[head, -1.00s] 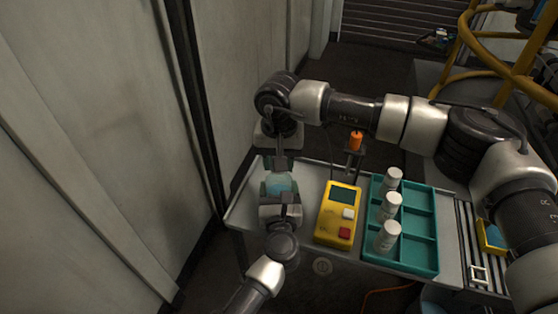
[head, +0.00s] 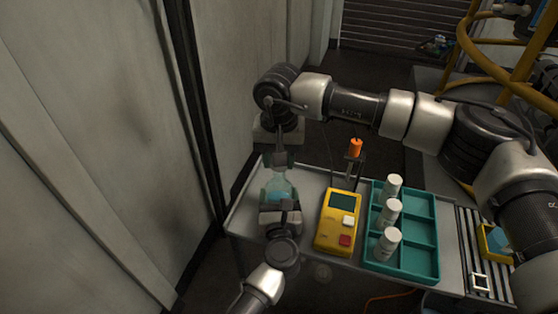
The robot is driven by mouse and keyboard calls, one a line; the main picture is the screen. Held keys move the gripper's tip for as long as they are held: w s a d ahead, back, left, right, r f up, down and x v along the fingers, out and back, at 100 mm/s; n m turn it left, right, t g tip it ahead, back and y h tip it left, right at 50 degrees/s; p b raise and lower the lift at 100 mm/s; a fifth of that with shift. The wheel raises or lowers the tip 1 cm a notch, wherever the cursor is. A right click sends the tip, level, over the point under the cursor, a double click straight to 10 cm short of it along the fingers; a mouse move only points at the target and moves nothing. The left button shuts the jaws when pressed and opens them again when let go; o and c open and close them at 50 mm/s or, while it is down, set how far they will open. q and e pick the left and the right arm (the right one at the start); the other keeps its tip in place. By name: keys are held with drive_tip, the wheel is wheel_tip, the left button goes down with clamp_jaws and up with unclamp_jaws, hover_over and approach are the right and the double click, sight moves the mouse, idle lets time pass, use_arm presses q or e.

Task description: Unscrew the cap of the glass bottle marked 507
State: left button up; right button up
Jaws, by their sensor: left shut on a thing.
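A clear glass bottle with pale blue contents (head: 278,189) stands upright at the left end of the bench. My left gripper (head: 280,208) reaches it from the near side and is shut on its body. The bottle's shoulder and narrowing neck show above the fingers. My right gripper (head: 281,160) points down from above, right over the bottle's mouth. Its fingertips are small and dark, and I cannot tell whether they are shut. The cap is not distinguishable there. The marking 507 is not readable.
A yellow device (head: 338,222) with a screen and buttons lies right of the bottle. A teal tray (head: 421,235) holds 3 white-capped bottles (head: 389,212). An orange-topped item (head: 355,148) stands behind. A wall (head: 235,95) closes off the left. A grey conveyor (head: 468,240) lies right.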

wheel_tip(320, 180, up, 3)
drive_tip(key=shift+f, duration=0.15)
use_arm(q)
drive_tip(key=o, duration=1.8)
drive_tip(key=shift+s, duration=0.1)
